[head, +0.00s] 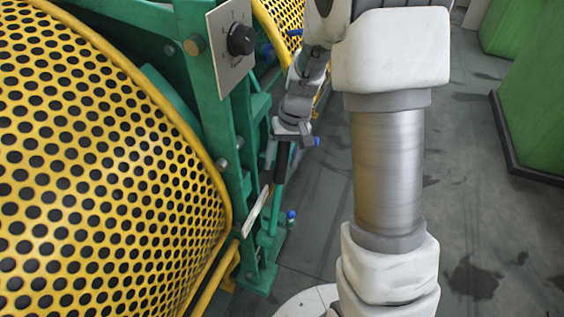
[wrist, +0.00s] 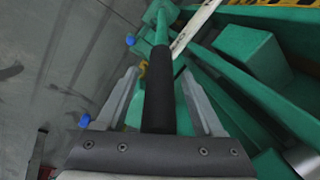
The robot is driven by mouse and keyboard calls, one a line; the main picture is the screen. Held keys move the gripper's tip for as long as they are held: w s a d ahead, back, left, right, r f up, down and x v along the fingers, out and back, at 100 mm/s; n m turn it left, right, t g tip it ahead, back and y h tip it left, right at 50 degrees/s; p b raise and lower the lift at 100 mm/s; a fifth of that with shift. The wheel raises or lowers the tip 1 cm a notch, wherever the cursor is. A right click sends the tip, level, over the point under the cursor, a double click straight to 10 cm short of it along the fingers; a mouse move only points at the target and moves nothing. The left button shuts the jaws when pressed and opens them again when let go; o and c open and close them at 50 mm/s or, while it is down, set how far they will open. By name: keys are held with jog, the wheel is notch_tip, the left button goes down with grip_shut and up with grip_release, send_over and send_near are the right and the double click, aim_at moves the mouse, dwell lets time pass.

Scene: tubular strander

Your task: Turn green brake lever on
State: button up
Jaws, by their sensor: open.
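The green brake lever (head: 276,205) stands on the green machine frame and has a black grip on its upper end. In the wrist view the black grip (wrist: 158,95) lies between my two fingers, and the green shaft (wrist: 161,27) runs on beyond it. My gripper (head: 286,155) is at the lever's upper end with its fingers on either side of the grip. My gripper (wrist: 158,75) is open, and gaps show between the grip and both fingers. The top end of the grip is hidden by my gripper.
A yellow perforated guard (head: 110,170) fills the left. A panel with a black knob (head: 241,40) is on the green frame above the lever. A blue-topped fitting (head: 291,216) stands beside the lever's base. Grey floor (head: 470,200) is open to the right, before green cabinets (head: 535,110).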

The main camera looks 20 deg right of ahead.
grip_shut()
dwell(0.4)
dwell(1.1)
